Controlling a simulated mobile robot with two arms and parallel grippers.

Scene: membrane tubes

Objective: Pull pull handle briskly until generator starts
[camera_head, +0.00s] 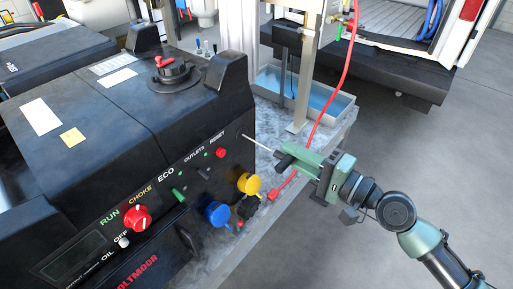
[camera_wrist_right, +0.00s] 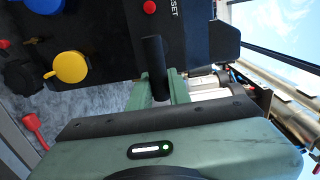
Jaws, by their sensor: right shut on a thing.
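The black generator (camera_head: 130,120) fills the left of the head view, its control panel facing right and down. A thin pale cord (camera_head: 261,145) runs taut from a hole near the panel's right end to the black pull handle (camera_head: 285,160), which stands clear of the housing. My right gripper (camera_head: 294,160) is shut on this handle. In the right wrist view the dark handle (camera_wrist_right: 154,62) crosses between the green fingers (camera_wrist_right: 163,88), in front of the panel (camera_wrist_right: 105,35). My left gripper is not in view.
The red choke knob (camera_head: 137,217), blue cap (camera_head: 217,213) and yellow cap (camera_head: 248,184) stick out of the panel. A red hose (camera_head: 335,90) hangs behind my gripper. Open floor (camera_head: 430,150) lies to the right.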

